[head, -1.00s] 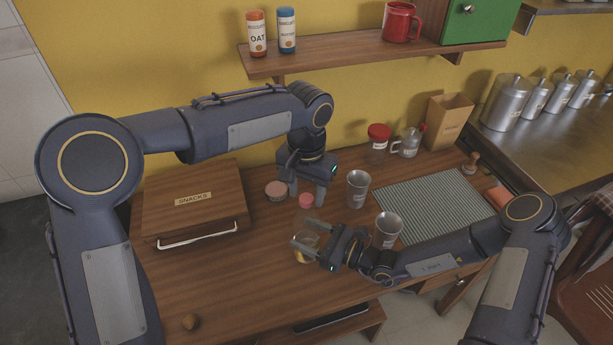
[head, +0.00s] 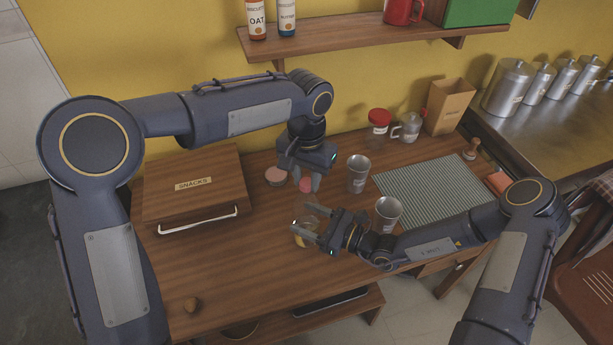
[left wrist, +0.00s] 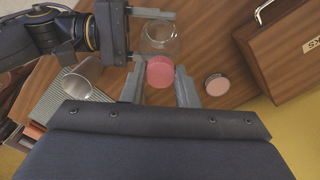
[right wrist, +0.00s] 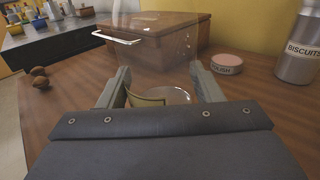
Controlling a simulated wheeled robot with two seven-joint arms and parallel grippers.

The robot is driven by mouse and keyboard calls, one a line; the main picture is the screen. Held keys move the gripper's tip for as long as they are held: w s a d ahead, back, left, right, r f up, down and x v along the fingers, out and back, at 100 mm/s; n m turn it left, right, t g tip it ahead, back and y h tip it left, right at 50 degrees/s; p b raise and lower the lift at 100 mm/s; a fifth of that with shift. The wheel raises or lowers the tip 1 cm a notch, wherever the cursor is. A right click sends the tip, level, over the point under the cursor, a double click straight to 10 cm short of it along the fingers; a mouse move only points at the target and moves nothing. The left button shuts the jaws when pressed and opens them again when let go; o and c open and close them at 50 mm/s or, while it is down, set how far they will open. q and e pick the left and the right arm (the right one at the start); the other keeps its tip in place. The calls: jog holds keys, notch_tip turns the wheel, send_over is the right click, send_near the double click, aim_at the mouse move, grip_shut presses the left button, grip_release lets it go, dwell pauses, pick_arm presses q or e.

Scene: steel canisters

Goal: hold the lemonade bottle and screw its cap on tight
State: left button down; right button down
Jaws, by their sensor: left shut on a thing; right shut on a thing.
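The lemonade bottle (head: 303,238) is clear glass and stands near the middle of the table. My right gripper (head: 303,217) is shut on it from the right; the glass (right wrist: 165,95) shows between the fingers in the right wrist view. The cap (head: 306,186) is pink-red. My left gripper (head: 307,184) points down and is shut on the cap, which also shows between its fingertips in the left wrist view (left wrist: 160,71). The cap lines up above the bottle in the head view. I cannot tell how far it sits on the neck.
A pink tin (head: 275,176) is close left of my left gripper. Two open steel canisters (head: 358,175) (head: 386,214) stand to the right, the nearer one beside my right wrist. The wooden snacks box (head: 192,205) is at left. The front left tabletop is mostly clear.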

pick_arm(q)
jog(key=c, duration=1.1)
grip_release()
jog(key=shift+o, duration=0.2)
jog(key=shift+r, duration=0.1)
notch_tip(320, 180, up, 12)
pick_arm(e)
jog(key=shift+c, duration=1.6)
grip_release()
